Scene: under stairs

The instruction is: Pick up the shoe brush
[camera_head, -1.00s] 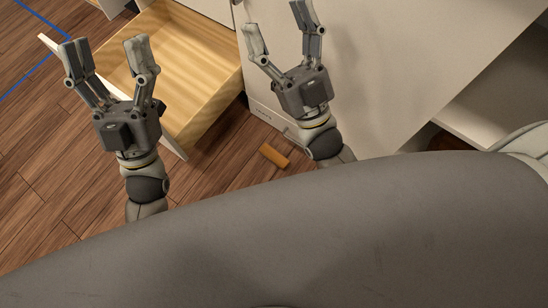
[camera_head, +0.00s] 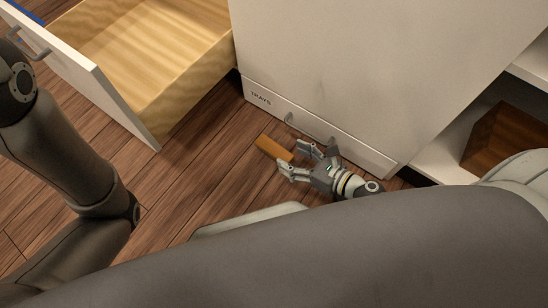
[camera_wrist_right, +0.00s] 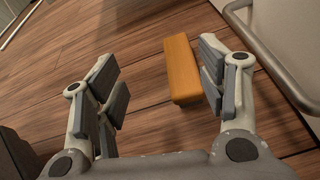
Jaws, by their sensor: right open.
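The shoe brush, seen as a plain orange-brown block (camera_head: 272,147), lies on the wooden floor in front of the pale cabinet. My right gripper (camera_head: 306,159) is low by the floor, open, just right of the block, with its fingers towards it. In the right wrist view the block (camera_wrist_right: 181,70) lies ahead between the lines of the two open fingers (camera_wrist_right: 158,72), nearer the right finger. Nothing is held between them. Bristles cannot be made out. My left arm shows at the left of the head view, but its gripper is out of the picture.
An open wooden drawer (camera_head: 150,62) with a white front juts out at the upper left. A low drawer labelled TRAYS (camera_head: 262,101) with metal handles is close behind the block. A brown box (camera_head: 505,140) sits on a shelf at right. Floor left of the block is clear.

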